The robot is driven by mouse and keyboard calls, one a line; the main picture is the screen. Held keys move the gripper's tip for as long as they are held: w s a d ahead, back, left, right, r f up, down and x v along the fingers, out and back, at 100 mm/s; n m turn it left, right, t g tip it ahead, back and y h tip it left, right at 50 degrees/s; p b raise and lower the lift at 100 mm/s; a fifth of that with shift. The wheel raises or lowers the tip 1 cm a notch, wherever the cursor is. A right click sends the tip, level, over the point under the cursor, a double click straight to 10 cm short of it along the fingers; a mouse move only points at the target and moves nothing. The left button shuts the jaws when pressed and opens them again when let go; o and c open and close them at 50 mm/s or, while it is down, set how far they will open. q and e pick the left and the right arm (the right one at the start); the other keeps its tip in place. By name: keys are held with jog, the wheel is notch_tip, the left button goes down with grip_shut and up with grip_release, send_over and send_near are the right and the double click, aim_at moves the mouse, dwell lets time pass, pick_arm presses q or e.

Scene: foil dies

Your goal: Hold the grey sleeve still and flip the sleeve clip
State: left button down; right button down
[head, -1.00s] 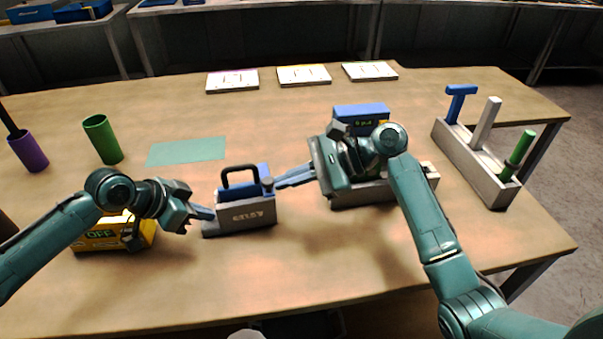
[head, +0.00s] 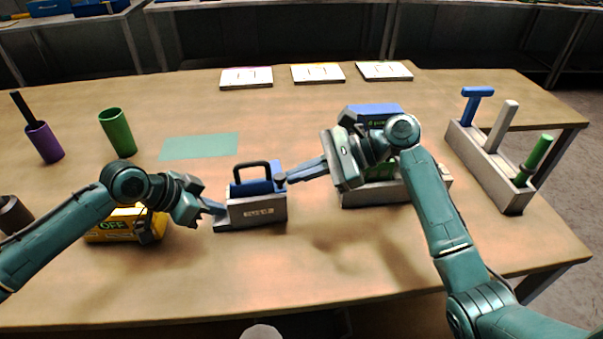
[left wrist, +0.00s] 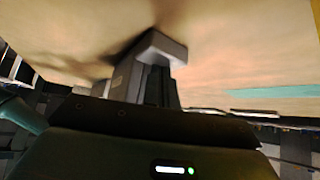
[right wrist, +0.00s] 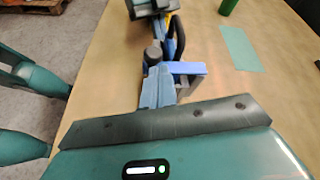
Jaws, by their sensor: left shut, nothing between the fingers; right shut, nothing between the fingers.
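The grey sleeve (head: 262,213) sits on the table left of centre, with a blurred label on its front. A blue block (head: 240,188) with a black loop handle (head: 262,166) sits in it. A small dark knob, apparently the clip (head: 280,179), stands at the sleeve's right end; it also shows in the right wrist view (right wrist: 153,53). My left gripper (head: 219,208) is shut and empty, its tips at the sleeve's left end. My right gripper (head: 289,178) is shut and empty, its tips at or against the knob. Contact is too small to tell at both.
A yellow box reading OFF (head: 112,231) is beside my left gripper. A grey-based blue and green unit (head: 372,110) stands behind my right gripper. A tool rack (head: 490,165) is at right; green (head: 117,132) and purple (head: 45,143) cups at left. The table front is clear.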

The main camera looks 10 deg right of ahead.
jog(key=shift+r, duration=0.1)
jog(key=w+r+m, duration=0.1)
jog(key=w+r, duration=0.3)
jog(key=w, duration=0.3)
jog(key=shift+a+r+g, duration=0.3)
jog(key=shift+r+g, duration=0.05)
jog(key=shift+g, duration=0.05)
dwell(0.4)
jog(key=shift+r, duration=0.15)
dwell(1.2)
